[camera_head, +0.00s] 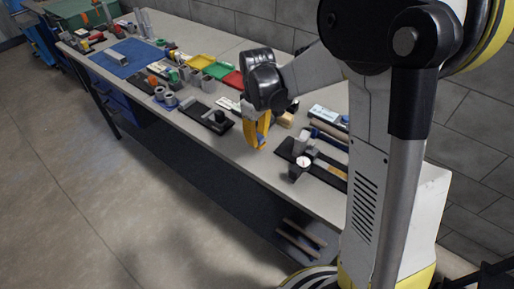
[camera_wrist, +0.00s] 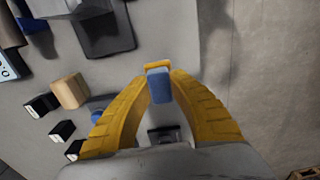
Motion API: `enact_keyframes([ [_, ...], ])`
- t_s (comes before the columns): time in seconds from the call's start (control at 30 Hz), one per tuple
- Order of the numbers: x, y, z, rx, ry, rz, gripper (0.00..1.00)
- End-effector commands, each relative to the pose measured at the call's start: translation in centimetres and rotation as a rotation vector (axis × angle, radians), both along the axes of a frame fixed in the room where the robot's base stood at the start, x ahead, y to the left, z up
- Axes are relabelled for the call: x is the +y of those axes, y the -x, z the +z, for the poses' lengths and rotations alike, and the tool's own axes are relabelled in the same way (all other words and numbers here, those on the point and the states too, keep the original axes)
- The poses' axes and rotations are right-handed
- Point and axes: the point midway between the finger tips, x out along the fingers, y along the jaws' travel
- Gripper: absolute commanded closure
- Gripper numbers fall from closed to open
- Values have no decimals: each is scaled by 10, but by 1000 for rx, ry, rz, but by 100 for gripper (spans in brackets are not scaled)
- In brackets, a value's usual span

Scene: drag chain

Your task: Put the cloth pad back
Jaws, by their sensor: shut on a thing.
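My gripper (camera_wrist: 158,72) has its yellow fingers shut on a small blue pad (camera_wrist: 160,88), which I take to be the cloth pad. The pad sits between the fingertips, over the bench near its front edge. In the head view my gripper (camera_head: 263,145) points down above the grey bench top (camera_head: 243,148), and I cannot make out the pad there. Where the pad belongs cannot be told from these frames.
A wooden block (camera_wrist: 69,91) and several black blocks (camera_wrist: 62,131) stand beside my gripper. A dial gauge (camera_head: 302,163) on a dark plate is to the right. A black tray (camera_head: 204,117) lies left.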

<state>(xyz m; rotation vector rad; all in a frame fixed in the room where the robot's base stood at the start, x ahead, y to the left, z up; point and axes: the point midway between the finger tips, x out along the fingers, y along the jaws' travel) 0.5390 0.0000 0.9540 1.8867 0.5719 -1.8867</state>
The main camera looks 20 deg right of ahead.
Motion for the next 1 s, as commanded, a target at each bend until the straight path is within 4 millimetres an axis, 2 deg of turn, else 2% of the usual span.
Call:
enact_keyframes([
  [0.27,0,0,-39,0,0,0,100],
  [0.63,0,0,-43,0,0,1,100],
  [0.67,0,0,-43,0,0,1,75],
  [0.7,0,0,-42,0,0,1,62],
  [0.73,0,0,-42,0,0,1,60],
  [1.0,0,0,-41,0,0,1,60],
])
